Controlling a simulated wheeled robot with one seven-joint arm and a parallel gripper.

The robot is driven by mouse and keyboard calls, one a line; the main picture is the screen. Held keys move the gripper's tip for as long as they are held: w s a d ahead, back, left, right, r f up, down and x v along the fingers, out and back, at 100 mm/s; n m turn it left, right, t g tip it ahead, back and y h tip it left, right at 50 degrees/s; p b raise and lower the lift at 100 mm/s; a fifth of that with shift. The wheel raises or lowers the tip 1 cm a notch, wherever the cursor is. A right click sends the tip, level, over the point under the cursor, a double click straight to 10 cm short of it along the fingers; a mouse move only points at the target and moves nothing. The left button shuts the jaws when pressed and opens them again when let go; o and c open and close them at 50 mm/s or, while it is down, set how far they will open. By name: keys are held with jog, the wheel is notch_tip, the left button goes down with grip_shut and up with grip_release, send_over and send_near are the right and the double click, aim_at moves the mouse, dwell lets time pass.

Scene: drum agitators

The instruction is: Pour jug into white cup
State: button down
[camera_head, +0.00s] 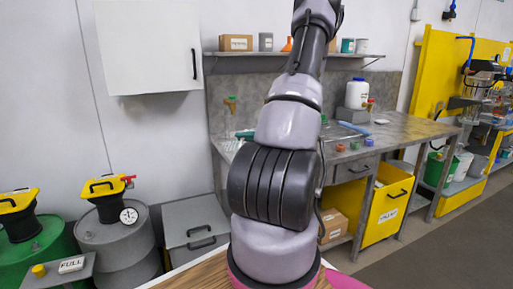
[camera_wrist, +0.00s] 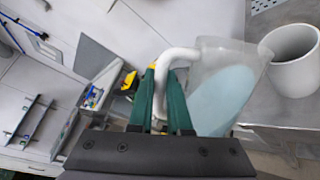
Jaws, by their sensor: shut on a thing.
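In the wrist view, my gripper (camera_wrist: 161,98), with green fingers, is shut on the white handle of the jug (camera_wrist: 218,85). The jug is translucent, with pale blue liquid in its lower part. Its upper edge points up in the picture, and its upper right corner is close to the white cup (camera_wrist: 293,75). I cannot tell whether they touch. The cup appears upright, with its open mouth showing, on a grey surface. No liquid stream shows. In the head view my arm covers the middle, and I cannot make out the jug or the cup.
The grey workbench (camera_head: 404,132) holds a white container (camera_head: 357,94) on a stand and small coloured caps. A shelf (camera_head: 290,54) hangs above it. Drums (camera_head: 118,245) with yellow-topped fittings stand at left. A yellow bin (camera_head: 388,205) sits under the bench. Floor is clear at right.

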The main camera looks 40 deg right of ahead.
jog(key=shift+w+d+r+m+b, duration=0.3)
jog(key=shift+d+r+m, duration=0.15)
jog(key=shift+r+m, duration=0.3)
dwell(1.9)
jog(key=shift+w+d+r+m+g+y+b, duration=0.25)
jog(key=shift+d+r+m+b, duration=0.1)
jog(key=shift+r+m+b, duration=0.1)
jog(key=shift+w+d+r+m+g+y+b, duration=0.15)
jog(key=shift+w+d+r+m+b, duration=0.05)
jog(key=shift+d+r+m+b, duration=0.2)
dwell(4.5)
